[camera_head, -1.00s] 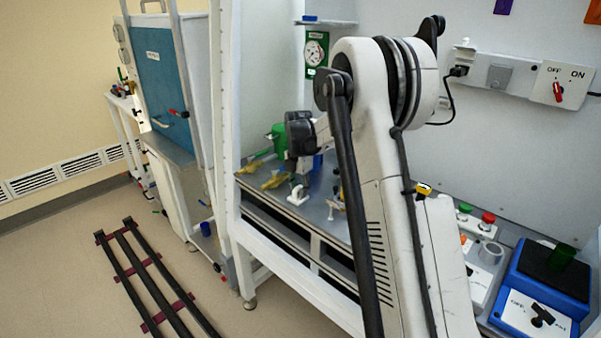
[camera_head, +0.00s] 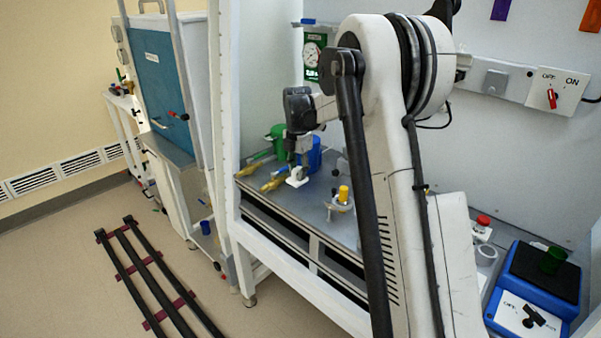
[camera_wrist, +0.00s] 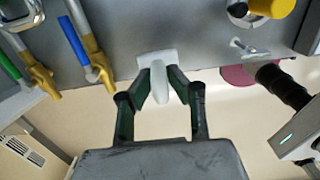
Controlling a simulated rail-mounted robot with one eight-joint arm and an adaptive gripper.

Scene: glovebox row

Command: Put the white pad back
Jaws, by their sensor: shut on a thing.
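The white pad (camera_head: 298,177) is a small white plate with a stubby grip, near the front edge of the grey bench top (camera_head: 318,215) in the head view. In the wrist view the pad (camera_wrist: 158,60) is beyond my fingertips, its grip between them. My gripper (camera_head: 298,160) points down, shut on the pad's grip; its dark fingers also show in the wrist view (camera_wrist: 162,84). I cannot tell whether the pad touches the bench top or hangs just above it.
A green cup (camera_head: 278,132) and a blue cup (camera_head: 315,152) stand behind. A yellow-topped piece (camera_head: 343,194) stands to the right. A blue device (camera_head: 540,285) is at far right.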

